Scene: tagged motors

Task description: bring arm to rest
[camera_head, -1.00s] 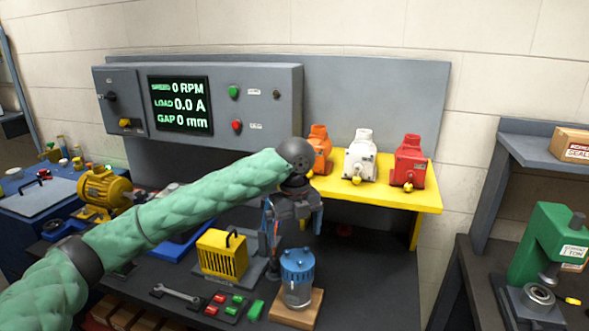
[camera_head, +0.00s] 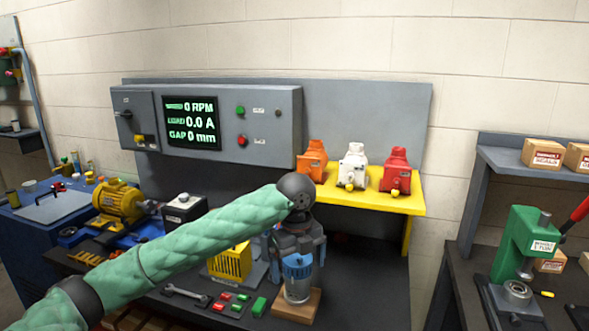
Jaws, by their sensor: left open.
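My left arm (camera_head: 195,242), in a green quilted sleeve, reaches in from the lower left across the dark workbench. My right gripper is not in view.
A yellow shelf (camera_head: 403,204) behind the gripper holds orange (camera_head: 312,161), white (camera_head: 352,166) and red (camera_head: 396,171) motors. A yellow cage (camera_head: 231,263) and wrench (camera_head: 187,295) lie left of the jar. A green press (camera_head: 524,243) stands right.

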